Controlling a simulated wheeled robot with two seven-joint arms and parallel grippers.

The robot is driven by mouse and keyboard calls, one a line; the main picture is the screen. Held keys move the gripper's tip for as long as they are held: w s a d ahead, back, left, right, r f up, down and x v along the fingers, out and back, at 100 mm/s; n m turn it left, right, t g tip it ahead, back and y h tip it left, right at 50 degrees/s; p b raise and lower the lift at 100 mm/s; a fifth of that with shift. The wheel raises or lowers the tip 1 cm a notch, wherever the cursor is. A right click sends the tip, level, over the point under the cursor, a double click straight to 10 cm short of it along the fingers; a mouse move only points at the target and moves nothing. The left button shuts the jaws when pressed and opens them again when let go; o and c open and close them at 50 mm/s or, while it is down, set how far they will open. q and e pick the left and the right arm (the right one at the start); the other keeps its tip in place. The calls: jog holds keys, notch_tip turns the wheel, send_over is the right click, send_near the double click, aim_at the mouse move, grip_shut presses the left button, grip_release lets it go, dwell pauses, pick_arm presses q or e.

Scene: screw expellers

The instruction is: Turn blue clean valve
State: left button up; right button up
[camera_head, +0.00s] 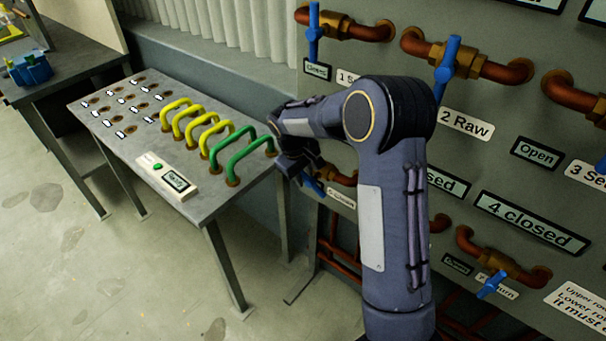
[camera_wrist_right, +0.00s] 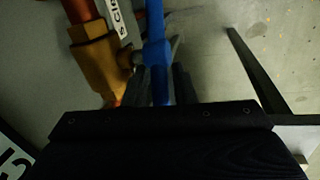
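The clean valve sits low at the left edge of the panel. Its blue handle (camera_head: 313,184) slants beside my right gripper (camera_head: 292,168) in the head view. In the right wrist view the blue handle (camera_wrist_right: 156,45) stands upright in front of the brass valve body (camera_wrist_right: 92,55). My right gripper's dark fingers (camera_wrist_right: 162,86) show around the handle's lower end. The handle appears to lie between them, but the view is too dark to tell whether they grip it. My right forearm hides part of the panel. My left gripper is not in view.
The panel carries other blue valve handles, such as one at the top (camera_head: 314,35) and the 2 Raw handle (camera_head: 447,68). A grey table (camera_head: 205,203) with yellow and green hoops and a small display box (camera_head: 168,178) stands left of my right gripper.

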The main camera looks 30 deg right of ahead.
grip_shut()
jog(key=g+p, duration=0.1)
jog(key=p, duration=0.2)
jog(key=shift+w+g+h, duration=0.1)
jog(key=shift+g+h, duration=0.3)
jog(key=shift+a+f+n+g+h+p, duration=0.1)
jog(key=shift+f+n+g+h+p, duration=0.25)
jog(key=shift+g+p, duration=0.6)
jog(key=shift+f+g+h+p, duration=0.25)
jog(key=shift+g+h+p, duration=0.1)
jog(key=shift+g+p, duration=0.2)
grip_release()
